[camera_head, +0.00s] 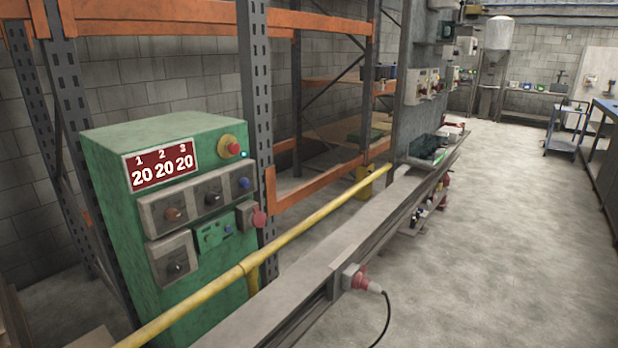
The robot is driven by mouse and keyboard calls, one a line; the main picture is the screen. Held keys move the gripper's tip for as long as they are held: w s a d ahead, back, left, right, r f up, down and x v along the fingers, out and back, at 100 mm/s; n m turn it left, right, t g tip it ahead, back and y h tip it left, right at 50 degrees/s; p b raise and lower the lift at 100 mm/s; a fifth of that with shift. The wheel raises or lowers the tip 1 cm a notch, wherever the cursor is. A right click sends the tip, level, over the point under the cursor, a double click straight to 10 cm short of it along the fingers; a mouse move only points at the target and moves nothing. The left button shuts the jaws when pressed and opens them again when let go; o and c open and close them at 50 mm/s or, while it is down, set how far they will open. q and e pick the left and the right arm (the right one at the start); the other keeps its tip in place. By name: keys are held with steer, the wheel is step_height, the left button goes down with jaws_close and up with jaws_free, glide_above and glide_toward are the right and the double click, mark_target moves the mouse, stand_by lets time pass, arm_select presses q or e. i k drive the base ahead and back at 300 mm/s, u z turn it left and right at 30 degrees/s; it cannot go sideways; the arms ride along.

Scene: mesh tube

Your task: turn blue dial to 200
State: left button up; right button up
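A green control cabinet (110,165) stands at the left. Its red display (160,166) shows columns 1, 2 and 3, each reading 20. Below the display, a row of grey boxes carries three dials. The blue dial (243,182) is at the right end of the row, the black dial (212,198) is in the middle, and the orange-red dial (172,213) is at the left. The blue dial's exact angle is too small to tell. Neither of my grippers is in view.
A red button on a yellow base (228,147) sits above the blue dial. A dark knob (175,267) is lower left. A yellow pipe (295,234) and a grey bench rail (300,290) run past the cabinet's front right. Concrete floor (500,240) is open at right.

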mark_target(245, 183)
steer(key=z, duration=0.05)
steer(key=i, duration=0.85)
steer(key=u, duration=0.35)
